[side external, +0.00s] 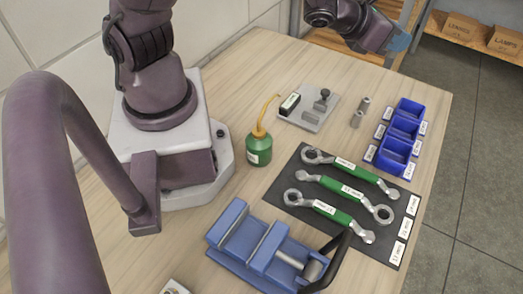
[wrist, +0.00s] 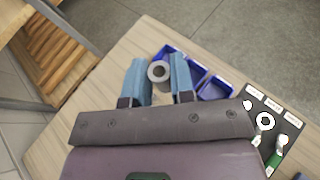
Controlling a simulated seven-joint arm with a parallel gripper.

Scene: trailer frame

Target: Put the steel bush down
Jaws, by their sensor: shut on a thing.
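The steel bush (wrist: 159,72) shows in the wrist view as a grey ring with a dark hole, seen end-on between the two blue fingers. My gripper (wrist: 158,69) is shut on it. In the side view my gripper (side external: 399,42) is raised at the top right, beyond the blue bins, with one blue finger showing. The bush cannot be made out in that view. In the wrist view a blue bin (wrist: 216,88) lies behind and to the right of the fingers.
Blue labelled bins (side external: 395,147) stand in a row along the bench's right side. Small grey cylindrical parts (side external: 360,112) stand beside them. Wrenches lie on a dark mat (side external: 308,220). A blue vise (side external: 262,245), green oil can (side external: 258,147) and grey plate (side external: 309,113) also occupy the bench.

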